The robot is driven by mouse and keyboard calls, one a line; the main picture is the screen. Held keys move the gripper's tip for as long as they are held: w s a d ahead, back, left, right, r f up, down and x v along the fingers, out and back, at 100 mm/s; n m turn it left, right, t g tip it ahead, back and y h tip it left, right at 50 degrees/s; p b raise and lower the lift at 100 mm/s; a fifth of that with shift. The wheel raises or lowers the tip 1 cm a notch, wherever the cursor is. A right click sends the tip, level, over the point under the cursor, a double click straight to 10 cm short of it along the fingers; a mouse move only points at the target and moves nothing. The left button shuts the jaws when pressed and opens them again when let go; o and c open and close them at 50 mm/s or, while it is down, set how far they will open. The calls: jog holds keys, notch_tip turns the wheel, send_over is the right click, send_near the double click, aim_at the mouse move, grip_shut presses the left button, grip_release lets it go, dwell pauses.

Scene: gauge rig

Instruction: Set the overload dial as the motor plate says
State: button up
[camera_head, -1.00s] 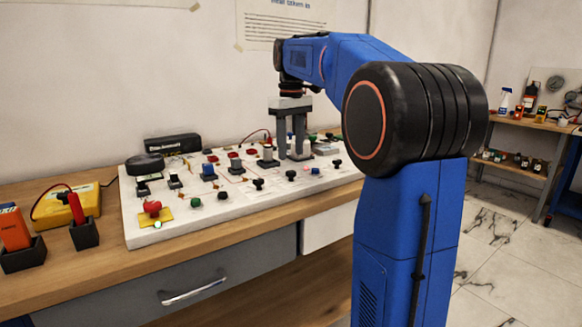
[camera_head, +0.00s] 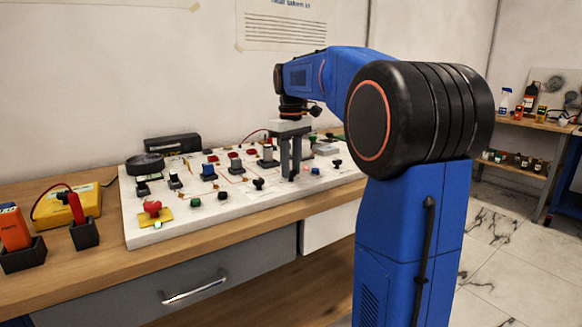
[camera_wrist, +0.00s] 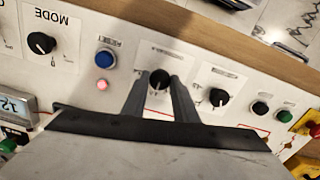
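In the wrist view a black dial (camera_wrist: 158,79) on a white label stands between the two fingers of my gripper (camera_wrist: 158,84). The fingers are apart, one on each side of it, and I cannot make out firm contact. The label is upside down and too blurred to read, so I cannot confirm it is the overload dial. I cannot pick out a motor plate in either view.
In the wrist view a MODE dial (camera_wrist: 41,43), a blue button (camera_wrist: 105,58) and another black dial (camera_wrist: 219,97) are close by. A red mushroom button (camera_head: 152,208) is at the panel's front left. A yellow meter (camera_head: 75,204) lies left of the panel.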

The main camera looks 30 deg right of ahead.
aim_at(291, 172)
jog(key=shift+m, duration=0.3)
jog(key=m, duration=0.3)
jog(key=shift+m, duration=2.1)
jog(key=o, duration=1.1)
jog(key=shift+c, duration=0.2)
jog(key=shift+r, duration=0.1)
notch_tip(291, 172, up, 17)
jog(key=shift+r, duration=0.15)
